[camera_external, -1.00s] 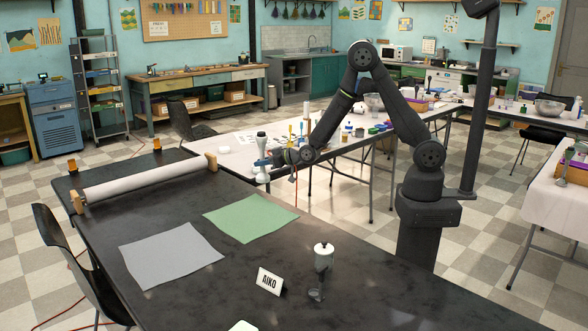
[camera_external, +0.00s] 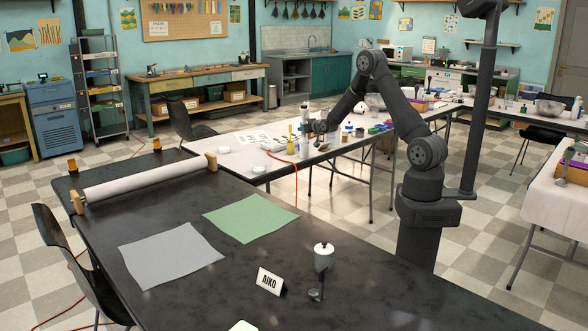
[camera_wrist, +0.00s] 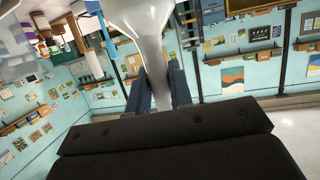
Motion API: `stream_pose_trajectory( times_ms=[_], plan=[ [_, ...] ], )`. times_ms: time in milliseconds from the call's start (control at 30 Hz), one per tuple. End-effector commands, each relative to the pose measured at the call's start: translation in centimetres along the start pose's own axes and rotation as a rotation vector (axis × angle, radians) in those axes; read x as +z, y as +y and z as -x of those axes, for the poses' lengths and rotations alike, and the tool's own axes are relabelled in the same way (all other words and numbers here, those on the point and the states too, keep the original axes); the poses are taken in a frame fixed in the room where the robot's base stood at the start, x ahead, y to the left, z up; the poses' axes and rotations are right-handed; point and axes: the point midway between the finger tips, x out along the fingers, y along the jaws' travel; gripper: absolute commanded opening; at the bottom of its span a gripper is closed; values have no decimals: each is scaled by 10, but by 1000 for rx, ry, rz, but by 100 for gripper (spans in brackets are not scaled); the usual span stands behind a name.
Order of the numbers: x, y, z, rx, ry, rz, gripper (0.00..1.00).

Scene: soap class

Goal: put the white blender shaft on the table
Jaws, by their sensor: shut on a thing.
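The white blender shaft (camera_wrist: 146,22) fills the upper middle of the wrist view, its wide end toward the top. My gripper (camera_wrist: 158,82) is shut on its narrower part, with a blue finger on each side. In the external view my wrist (camera_external: 318,127) is over the far white-topped table (camera_external: 232,158). The jaws and the shaft cannot be clearly made out there. The dark table (camera_external: 390,300) is in the foreground.
Bottles, jars (camera_external: 360,132) and tools crowd the white table near my wrist. The dark table bears a green sheet (camera_external: 250,217), a grey sheet (camera_external: 170,255), a paper roll (camera_external: 145,180), a name card (camera_external: 270,281) and a lidded white-and-dark item (camera_external: 323,258). Its front right is clear.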

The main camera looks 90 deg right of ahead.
Motion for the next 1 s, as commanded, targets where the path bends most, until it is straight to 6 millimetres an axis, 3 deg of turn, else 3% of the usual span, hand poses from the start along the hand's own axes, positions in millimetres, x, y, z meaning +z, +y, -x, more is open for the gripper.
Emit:
stream_pose_trajectory(
  times_ms=[33, 200, 400, 500, 667, 1000],
  plan=[
    [-2, 33, -5, 37, 1, -11, 0],
    [-5, 122, -10, 131, 1, -39, 0],
    [-5, 198, -8, 211, 2, -65, 0],
    [-4, 219, -5, 234, 1, -72, 0],
    [0, 227, -10, 246, 0, -77, 0],
    [28, 170, -67, 245, 0, -77, 0]
  ],
)
